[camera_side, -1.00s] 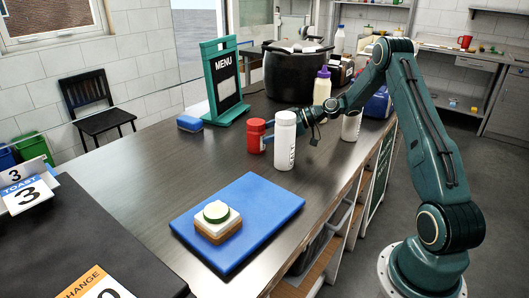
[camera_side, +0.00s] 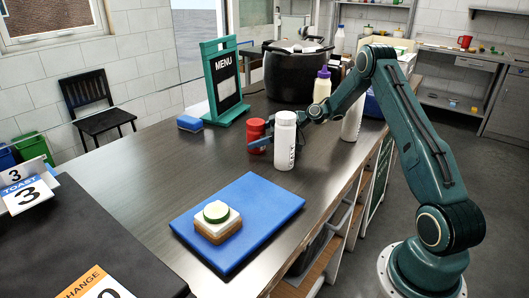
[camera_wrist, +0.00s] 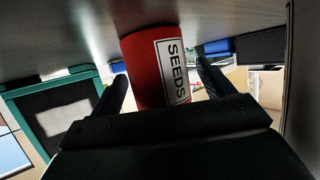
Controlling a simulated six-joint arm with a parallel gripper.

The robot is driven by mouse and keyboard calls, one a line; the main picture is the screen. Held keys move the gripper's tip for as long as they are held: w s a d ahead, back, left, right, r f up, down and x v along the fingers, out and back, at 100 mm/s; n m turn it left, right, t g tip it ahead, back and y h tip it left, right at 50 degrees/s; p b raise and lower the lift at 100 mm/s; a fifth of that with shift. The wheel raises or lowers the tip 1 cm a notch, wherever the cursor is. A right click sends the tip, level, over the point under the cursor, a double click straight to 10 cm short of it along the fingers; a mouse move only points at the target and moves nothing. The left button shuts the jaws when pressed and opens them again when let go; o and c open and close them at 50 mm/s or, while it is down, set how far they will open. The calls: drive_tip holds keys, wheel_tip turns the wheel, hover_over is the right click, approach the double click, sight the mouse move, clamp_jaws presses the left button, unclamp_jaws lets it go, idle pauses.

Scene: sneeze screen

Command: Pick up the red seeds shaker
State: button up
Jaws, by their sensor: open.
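The red seeds shaker (camera_side: 256,129) stands upright on the dark counter, just left of the white salt shaker (camera_side: 285,141) in the side view. In the wrist view, the red shaker (camera_wrist: 146,67) with its white SEEDS label appears between the two dark fingers of my gripper (camera_wrist: 164,79). My gripper is open, with one finger on each side of the shaker. Whether the fingers touch it cannot be told. In the side view my gripper (camera_side: 262,143) reaches in behind the salt shaker, which hides part of it; a finger shows across the red shaker's lower part.
A purple-capped bottle (camera_side: 321,87), another white shaker (camera_side: 352,122) and a black pot (camera_side: 292,75) stand behind. A green menu stand (camera_side: 222,85) and blue sponge (camera_side: 190,123) are to the left. A blue board (camera_side: 265,207) with food lies in front.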

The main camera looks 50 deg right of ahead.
drive_tip(key=c, duration=1.1)
drive_tip(key=shift+r, duration=0.15)
wheel_tip(320, 180, up, 20)
idle(0.6)
